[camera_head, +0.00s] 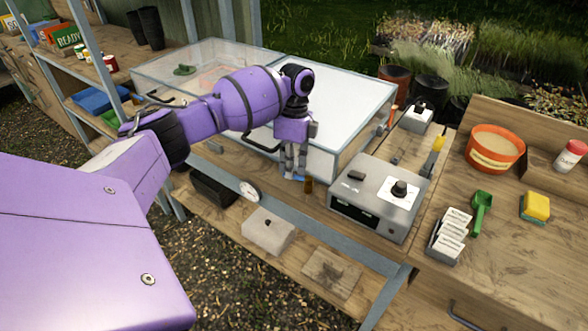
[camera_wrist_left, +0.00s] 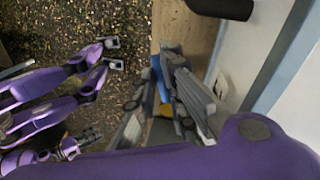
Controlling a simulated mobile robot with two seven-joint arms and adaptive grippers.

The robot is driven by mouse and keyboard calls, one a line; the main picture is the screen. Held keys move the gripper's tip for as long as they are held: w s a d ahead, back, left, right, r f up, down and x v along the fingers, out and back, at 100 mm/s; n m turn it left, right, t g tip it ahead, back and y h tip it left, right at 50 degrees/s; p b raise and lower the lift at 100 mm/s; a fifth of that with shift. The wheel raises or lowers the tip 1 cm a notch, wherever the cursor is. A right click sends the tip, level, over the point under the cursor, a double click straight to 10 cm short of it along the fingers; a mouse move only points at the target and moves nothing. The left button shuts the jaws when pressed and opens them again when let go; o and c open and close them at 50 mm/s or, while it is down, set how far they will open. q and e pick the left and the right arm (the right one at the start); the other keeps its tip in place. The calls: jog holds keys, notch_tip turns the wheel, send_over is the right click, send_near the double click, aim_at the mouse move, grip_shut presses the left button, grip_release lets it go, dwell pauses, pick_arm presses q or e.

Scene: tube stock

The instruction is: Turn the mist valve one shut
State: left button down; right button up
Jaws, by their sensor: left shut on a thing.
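My left gripper (camera_head: 291,174) points down at the front edge of the bench, by the near right corner of the clear tray box. Its fingers are around a small blue piece (camera_head: 299,178), which looks like a valve handle; the fingers partly hide it. In the left wrist view the gripper (camera_wrist_left: 157,75) has the blue piece (camera_wrist_left: 157,68) between its fingers. I cannot read a label showing which valve it is. A small amber-brown part (camera_head: 308,185) is just right of the fingers. My right gripper cannot be made out surely among my purple parts in the left wrist view.
The clear lidded box (camera_head: 352,92) stands behind the gripper. A grey control box (camera_head: 372,203) with a black knob is close on the right. A white block (camera_head: 267,232) and round dial (camera_head: 250,192) are on the shelf below. An orange pot (camera_head: 494,150) stands farther right.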

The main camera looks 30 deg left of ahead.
pick_arm(q)
jog(key=shift+d+m, duration=0.1)
jog(key=shift+m, duration=0.2)
jog(key=c, duration=1.9)
grip_release()
jog(key=shift+o, duration=0.2)
notch_tip(320, 180, up, 12)
jog(key=w, duration=0.2)
jog(key=shift+w+a, duration=0.15)
jog(key=shift+a, duration=0.15)
jog(key=shift+f, duration=0.1)
